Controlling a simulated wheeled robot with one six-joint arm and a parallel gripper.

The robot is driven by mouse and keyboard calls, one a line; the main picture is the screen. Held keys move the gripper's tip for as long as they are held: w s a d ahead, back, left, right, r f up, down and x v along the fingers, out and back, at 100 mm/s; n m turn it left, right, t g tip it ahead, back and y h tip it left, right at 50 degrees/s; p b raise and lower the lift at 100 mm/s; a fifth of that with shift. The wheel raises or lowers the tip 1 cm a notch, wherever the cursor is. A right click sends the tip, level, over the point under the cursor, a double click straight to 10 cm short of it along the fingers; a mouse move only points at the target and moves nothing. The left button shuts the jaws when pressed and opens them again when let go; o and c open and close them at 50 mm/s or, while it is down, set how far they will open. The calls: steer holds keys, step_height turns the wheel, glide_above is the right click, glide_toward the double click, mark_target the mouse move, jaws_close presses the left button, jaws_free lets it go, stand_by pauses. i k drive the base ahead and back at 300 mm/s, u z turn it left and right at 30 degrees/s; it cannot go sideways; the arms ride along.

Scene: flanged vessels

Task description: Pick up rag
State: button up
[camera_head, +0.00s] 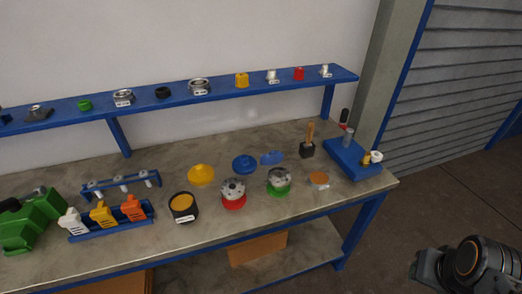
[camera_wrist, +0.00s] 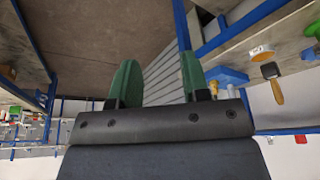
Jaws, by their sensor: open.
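Nothing in view is plainly a rag. A flat, uneven blue piece (camera_head: 271,157) on the workbench, right of a blue lid (camera_head: 244,165), may be the rag, but it is too small to be sure. A low piece with an orange-brown top (camera_head: 318,180) lies near the bench's right end, and it also shows in the wrist view (camera_wrist: 261,52) with a white label. My gripper (camera_wrist: 158,68) is open, with green fingers apart and nothing between them. In the head view my arm is at the lower right, off the bench end.
The bench (camera_head: 225,225) carries a red-based vessel (camera_head: 233,194), a green-based vessel (camera_head: 279,182), a yellow lid (camera_head: 201,174), a black pot (camera_head: 183,206), a brush (camera_head: 309,140) and spray bottles (camera_head: 101,213). A blue stand (camera_head: 352,160) occupies the right corner. A blue shelf (camera_head: 220,91) runs behind.

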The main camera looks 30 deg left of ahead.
mark_target(273, 158)
steer(key=u, duration=0.8)
steer(key=i, duration=1)
steer(key=u, duration=0.85)
